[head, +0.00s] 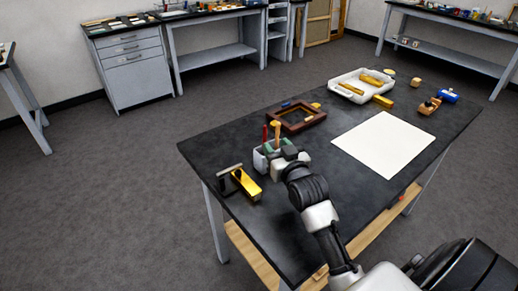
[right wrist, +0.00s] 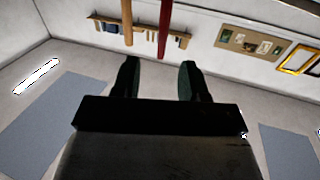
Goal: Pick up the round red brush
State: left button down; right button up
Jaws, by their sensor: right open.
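The red brush (head: 265,134) stands upright in a pale holder (head: 259,162) near the left part of the black table, beside a tan-handled tool (head: 276,131). In the right wrist view the red handle (right wrist: 164,25) hangs from the top edge, in line with the gap between my fingers, and the tan handle (right wrist: 127,20) is to its left. My right gripper (head: 279,150) is at the holder, open; its two dark fingers (right wrist: 158,68) show apart with nothing between them. The gripper partly hides the holder. The brush's far end is hidden. My left gripper is not in view.
A gold block and dark tool (head: 246,184) lie left of the holder. A brown wooden frame (head: 296,117) lies behind it. A white sheet (head: 384,143) covers the middle right. A white tray (head: 345,82) with yellow pieces and small blocks (head: 428,106) sit at the far end.

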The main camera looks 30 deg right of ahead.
aim_at(266, 135)
jog(key=w, duration=0.3)
jog(key=w+d+p, duration=0.1)
jog(key=w, duration=0.4)
jog(key=shift+w+d+p, duration=0.15)
jog(key=shift+w+p, duration=0.15)
jog(key=shift+w, duration=0.1)
jog(key=shift+w+d+f, duration=0.1)
jog(key=shift+w, duration=0.25)
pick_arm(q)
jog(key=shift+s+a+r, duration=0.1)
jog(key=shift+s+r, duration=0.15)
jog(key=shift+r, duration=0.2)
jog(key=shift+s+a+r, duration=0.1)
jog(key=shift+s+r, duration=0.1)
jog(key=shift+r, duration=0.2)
pick_arm(e)
grip_shut()
